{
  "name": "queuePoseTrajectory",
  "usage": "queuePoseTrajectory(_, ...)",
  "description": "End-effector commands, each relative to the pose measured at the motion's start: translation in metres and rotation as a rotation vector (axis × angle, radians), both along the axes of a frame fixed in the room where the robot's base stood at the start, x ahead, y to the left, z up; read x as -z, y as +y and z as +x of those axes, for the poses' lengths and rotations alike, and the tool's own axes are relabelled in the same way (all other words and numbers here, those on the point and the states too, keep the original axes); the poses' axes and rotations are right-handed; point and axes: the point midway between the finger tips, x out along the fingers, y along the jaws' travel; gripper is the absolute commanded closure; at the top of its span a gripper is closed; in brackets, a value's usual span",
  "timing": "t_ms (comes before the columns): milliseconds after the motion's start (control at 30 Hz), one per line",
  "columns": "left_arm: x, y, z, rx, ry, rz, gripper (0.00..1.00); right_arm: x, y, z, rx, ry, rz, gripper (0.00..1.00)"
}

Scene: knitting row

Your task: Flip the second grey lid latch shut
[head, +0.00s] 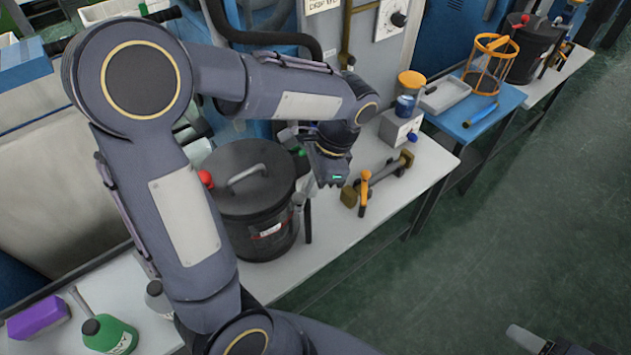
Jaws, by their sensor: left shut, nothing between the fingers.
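A black lidded pot (262,222) stands on the white table, with a grey bar handle (247,176) across its lid and a red ball knob (206,179) at its left. A small grey piece (300,198), which looks like a lid latch, shows at the pot's right rim; I cannot tell its angle. My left gripper (318,184) is shut and empty, pointing down just right of the pot's rim, close to this piece. I cannot tell if they touch. My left arm hides the pot's left side. Part of what looks like my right gripper (526,339) shows at the bottom right.
A green bottle (108,334) and purple block (38,318) are at lower left. The table's front right is clear.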

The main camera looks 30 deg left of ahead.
Motion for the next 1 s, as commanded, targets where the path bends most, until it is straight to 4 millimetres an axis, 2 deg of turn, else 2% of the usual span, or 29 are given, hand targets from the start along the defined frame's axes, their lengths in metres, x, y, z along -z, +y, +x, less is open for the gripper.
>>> queuePoseTrajectory(367,-0.001,0.006,-0.006,0.149,0.004,0.002,1.0,-0.006,0.0,0.0,0.0,0.0,0.0,0.34)
queuePoseTrajectory(1000,-0.002,0.03,-0.018,0.746,0.003,0.002,1.0,-0.027,0.0,0.0,0.0,0.0,0.0,0.34)
